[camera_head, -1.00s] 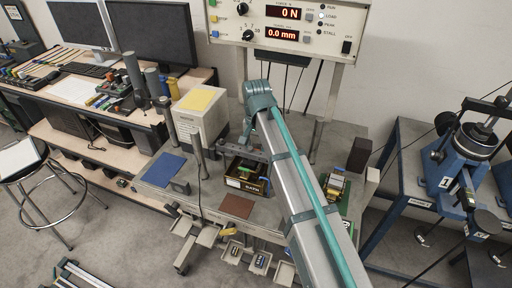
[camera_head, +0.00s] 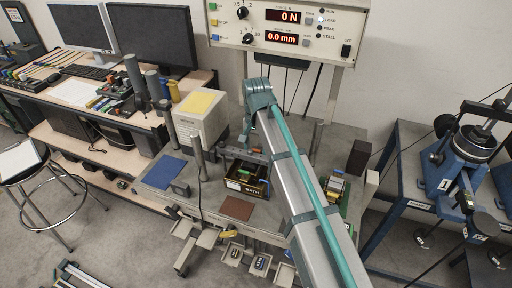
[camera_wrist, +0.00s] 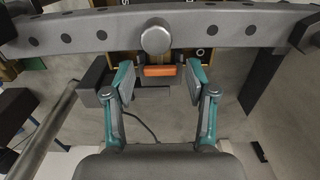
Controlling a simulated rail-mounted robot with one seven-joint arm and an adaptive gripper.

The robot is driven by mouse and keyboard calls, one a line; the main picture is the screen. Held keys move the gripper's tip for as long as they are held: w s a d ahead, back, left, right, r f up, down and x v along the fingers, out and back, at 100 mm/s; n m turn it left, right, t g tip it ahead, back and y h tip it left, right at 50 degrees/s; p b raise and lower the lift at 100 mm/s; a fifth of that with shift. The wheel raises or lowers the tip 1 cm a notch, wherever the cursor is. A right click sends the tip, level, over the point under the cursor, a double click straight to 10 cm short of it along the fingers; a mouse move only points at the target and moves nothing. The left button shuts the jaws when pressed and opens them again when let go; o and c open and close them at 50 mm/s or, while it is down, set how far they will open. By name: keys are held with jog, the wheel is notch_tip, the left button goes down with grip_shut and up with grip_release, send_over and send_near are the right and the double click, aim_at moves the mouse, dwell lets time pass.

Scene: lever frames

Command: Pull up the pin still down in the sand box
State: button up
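The box labelled BATH (camera_head: 236,186), dark with a yellowish rim, stands on the bench under a grey crossbar (camera_head: 236,152); it may be the sand box. Small blue and dark parts show inside, but I cannot tell which is a pin or whether one is down. My gripper (camera_wrist: 160,84) is open and empty in the wrist view, its teal fingers spread. An orange block (camera_wrist: 160,71) appears between the fingertips with no visible grip on it. The crossbar with holes and a round knob (camera_wrist: 156,38) also spans the top of the wrist view (camera_wrist: 220,27). In the head view my arm hides part of the box.
A blue mat (camera_head: 164,172) and a brown mat (camera_head: 237,208) lie on the bench. A beige case (camera_head: 200,120) and grey posts stand left of the box. A force readout panel (camera_head: 285,27) hangs above. A blue press (camera_head: 462,160) stands at right.

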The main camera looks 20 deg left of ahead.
dwell(0.3)
notch_tip(320, 180, up, 12)
dwell(0.6)
dwell(0.6)
